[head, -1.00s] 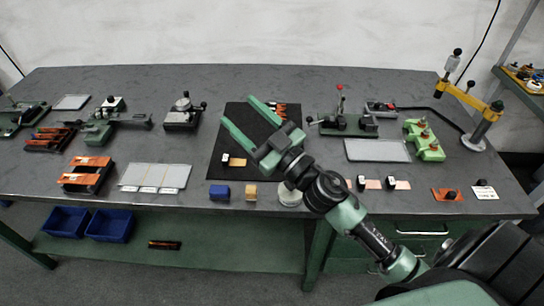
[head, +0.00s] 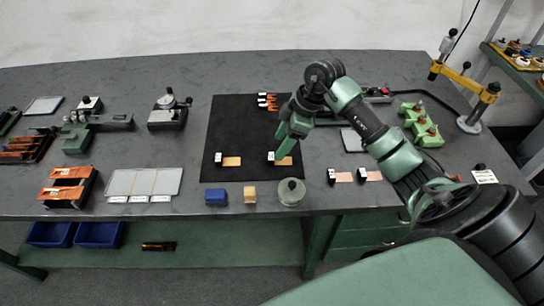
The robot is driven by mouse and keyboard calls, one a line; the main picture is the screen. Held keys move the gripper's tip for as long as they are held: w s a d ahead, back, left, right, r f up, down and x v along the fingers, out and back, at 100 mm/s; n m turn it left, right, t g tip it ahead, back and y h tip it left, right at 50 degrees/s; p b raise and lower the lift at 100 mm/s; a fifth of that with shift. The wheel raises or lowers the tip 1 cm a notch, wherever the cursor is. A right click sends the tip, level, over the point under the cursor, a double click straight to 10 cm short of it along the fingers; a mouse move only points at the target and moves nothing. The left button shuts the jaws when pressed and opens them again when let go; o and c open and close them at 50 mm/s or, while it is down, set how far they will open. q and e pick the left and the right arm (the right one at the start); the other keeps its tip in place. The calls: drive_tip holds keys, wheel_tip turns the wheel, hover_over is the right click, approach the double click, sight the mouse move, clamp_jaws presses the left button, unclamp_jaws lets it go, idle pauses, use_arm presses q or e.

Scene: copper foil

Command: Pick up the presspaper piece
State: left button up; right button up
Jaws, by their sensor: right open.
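Two small tan pieces lie on the black mat (head: 240,125), each with a white-and-black block at its left end. One tan piece (head: 232,161) is at the left. The other tan piece (head: 285,161) is at the right, partly covered by my gripper. I cannot tell by looks alone which one is presspaper. My right gripper (head: 281,144) is open and points down over the right tan piece, its near finger close to that piece. I cannot tell whether they touch. My left gripper is out of view.
A blue block (head: 216,196), a yellow block (head: 250,195) and a round clear jar (head: 291,191) stand at the table's front edge. Two pinkish strips (head: 344,177) lie right of the mat. Small orange pieces (head: 267,104) lie at the mat's back.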

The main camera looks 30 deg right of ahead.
sight(271, 156)
drive_tip(key=p+x, duration=0.1)
drive_tip(key=x, duration=0.5)
drive_tip(key=shift+w, duration=0.2)
clamp_jaws()
